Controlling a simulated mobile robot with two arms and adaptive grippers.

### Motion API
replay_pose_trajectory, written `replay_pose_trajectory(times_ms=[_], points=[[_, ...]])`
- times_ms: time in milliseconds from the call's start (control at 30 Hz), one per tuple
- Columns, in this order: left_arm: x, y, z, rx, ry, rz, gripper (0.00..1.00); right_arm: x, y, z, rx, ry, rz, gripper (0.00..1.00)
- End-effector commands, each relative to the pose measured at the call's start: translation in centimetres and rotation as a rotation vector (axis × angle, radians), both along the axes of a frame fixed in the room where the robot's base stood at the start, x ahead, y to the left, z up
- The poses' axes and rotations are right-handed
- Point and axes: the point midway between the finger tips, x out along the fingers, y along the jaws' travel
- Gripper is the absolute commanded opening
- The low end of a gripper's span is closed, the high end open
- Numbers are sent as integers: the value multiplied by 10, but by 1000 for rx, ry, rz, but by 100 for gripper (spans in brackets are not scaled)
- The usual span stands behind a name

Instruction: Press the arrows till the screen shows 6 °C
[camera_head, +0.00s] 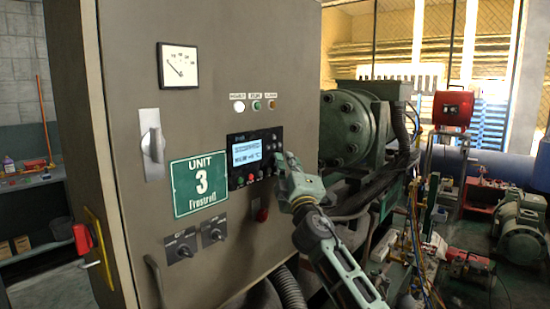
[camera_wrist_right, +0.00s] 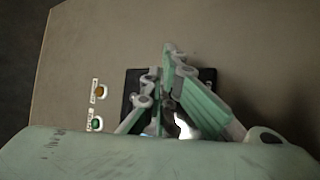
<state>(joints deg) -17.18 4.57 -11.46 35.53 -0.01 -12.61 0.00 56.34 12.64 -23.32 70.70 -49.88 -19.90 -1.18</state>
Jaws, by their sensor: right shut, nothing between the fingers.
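The controller panel (camera_head: 238,172) is a dark unit with a lit blue-white screen (camera_head: 246,152) on the grey cabinet front. The text on the screen is too small to read with certainty. Small buttons (camera_head: 252,177) run along its lower edge, and more sit right of the screen, partly hidden by my gripper. My right gripper (camera_head: 279,158) is shut and empty, with its tips at the panel's right edge. I cannot tell whether they touch a button. In the right wrist view the fingers (camera_wrist_right: 163,75) cover most of the dark panel (camera_wrist_right: 132,92). My left gripper is out of view.
The cabinet (camera_head: 130,90) carries a gauge (camera_head: 179,65), indicator lamps (camera_head: 255,105), a green Unit 3 sign (camera_head: 200,184), a handle (camera_head: 152,143) and two rotary switches (camera_head: 196,238). A green compressor (camera_head: 345,130) with hoses stands right of it.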

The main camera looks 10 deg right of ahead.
Motion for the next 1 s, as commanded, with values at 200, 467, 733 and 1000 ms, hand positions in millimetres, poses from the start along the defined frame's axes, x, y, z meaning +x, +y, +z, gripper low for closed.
replay_pose_trajectory(times_ms=[200,467,733,1000], points=[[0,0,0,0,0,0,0,0,1,0,0,0,1,0],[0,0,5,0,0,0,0,-4,-2,1,0,1,2,0],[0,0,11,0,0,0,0,-13,-9,0,-1,1,1,0],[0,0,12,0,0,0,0,-14,-9,0,0,0,0,0]])
